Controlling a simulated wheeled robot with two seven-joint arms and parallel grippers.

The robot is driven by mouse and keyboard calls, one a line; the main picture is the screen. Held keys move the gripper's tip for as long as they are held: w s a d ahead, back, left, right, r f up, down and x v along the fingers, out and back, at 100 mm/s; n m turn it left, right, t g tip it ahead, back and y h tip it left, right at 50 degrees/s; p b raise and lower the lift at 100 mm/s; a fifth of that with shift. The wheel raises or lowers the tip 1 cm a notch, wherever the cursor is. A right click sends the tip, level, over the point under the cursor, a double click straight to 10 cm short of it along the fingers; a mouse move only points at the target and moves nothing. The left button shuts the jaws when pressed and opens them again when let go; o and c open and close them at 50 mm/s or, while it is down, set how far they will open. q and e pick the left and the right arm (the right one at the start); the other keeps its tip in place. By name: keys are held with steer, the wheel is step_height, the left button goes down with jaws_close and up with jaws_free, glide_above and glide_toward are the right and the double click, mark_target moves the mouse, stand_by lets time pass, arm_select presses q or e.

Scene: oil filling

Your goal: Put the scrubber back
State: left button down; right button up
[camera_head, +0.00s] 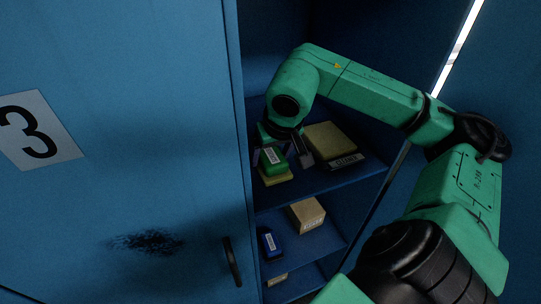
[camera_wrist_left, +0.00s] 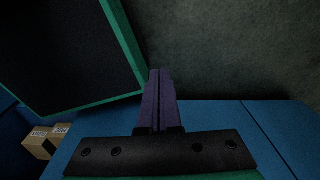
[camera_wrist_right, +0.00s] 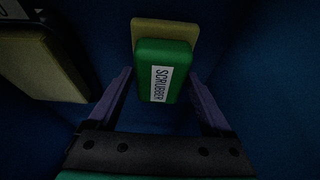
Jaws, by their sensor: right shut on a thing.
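The scrubber (camera_head: 272,158) is a green block with a white label and a yellowish pad, inside the blue cabinet at the upper shelf (camera_head: 345,182). In the right wrist view the label on the scrubber (camera_wrist_right: 158,60) reads SCRUBBER. My right gripper (camera_wrist_right: 160,80) is shut on the scrubber, a finger on each side. It also shows in the head view (camera_head: 284,150), reaching in from above. Whether the scrubber's underside touches the shelf cannot be told. My left gripper (camera_wrist_left: 158,80) is shut and empty, its fingers together; it is outside the head view.
A yellowish block (camera_head: 330,140) with a label plate lies right of the scrubber on the same shelf. Below are a cardboard box (camera_head: 307,215) and a blue labelled item (camera_head: 270,243). The blue door marked 3 (camera_head: 110,130) stands left of the opening.

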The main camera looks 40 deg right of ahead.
steer(key=shift+a+f, duration=0.1)
steer(key=o, duration=1)
steer(key=shift+r, duration=0.25)
arm_select(q)
steer(key=r+p, duration=0.2)
steer(key=w+r+p, duration=0.1)
steer(key=r+p, duration=0.1)
steer(key=p, duration=0.1)
steer(key=shift+r, duration=0.3)
arm_select(e)
steer(key=v, duration=1.1)
steer(key=shift+s+r, duration=0.2)
steer(key=shift+s, duration=0.1)
arm_select(q)
steer(key=shift+d, duration=0.1)
